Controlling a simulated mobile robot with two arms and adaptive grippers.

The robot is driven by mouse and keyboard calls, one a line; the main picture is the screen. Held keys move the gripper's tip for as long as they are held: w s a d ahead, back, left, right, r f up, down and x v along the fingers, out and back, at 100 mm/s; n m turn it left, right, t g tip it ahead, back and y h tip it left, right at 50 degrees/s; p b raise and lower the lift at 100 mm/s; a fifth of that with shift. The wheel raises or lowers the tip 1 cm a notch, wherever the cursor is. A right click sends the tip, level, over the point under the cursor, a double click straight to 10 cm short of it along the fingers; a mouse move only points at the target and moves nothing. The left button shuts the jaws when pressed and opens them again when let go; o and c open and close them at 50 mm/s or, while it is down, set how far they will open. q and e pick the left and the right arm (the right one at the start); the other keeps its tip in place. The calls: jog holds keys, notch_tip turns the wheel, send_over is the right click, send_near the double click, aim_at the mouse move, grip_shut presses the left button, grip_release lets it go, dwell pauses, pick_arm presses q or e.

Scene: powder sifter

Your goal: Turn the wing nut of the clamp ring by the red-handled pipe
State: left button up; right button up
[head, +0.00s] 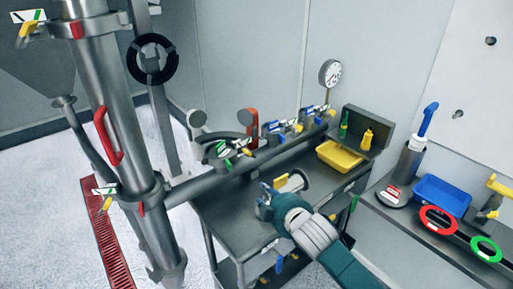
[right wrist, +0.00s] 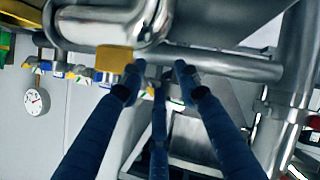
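The large steel pipe with a red handle (head: 106,136) stands at the left in the head view. A clamp ring (head: 142,194) with a yellow wing nut (head: 106,206) sits low on it. Another clamp ring higher up has a yellow wing nut (head: 27,34). My right gripper (head: 272,193) is over the cart, right of the pipe and well apart from both wing nuts. In the right wrist view its blue fingers (right wrist: 159,72) are spread, with nothing clearly held. A yellow block (right wrist: 113,59) on a metal fitting appears beside the left fingertip; contact cannot be told. My left gripper is out of view.
A grey cart (head: 232,225) stands below a horizontal pipe (head: 215,179) with several small clamps. A pressure gauge (head: 330,73) rises behind it. A yellow tray (head: 339,156) and blue bin (head: 441,195) are to the right.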

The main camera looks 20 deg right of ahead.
jog(key=n+t, duration=0.2)
send_near(251, 154)
jog(key=shift+p+x, duration=1.15)
jog(key=shift+x, duration=3.15)
jog(key=shift+r, duration=0.1)
grip_shut()
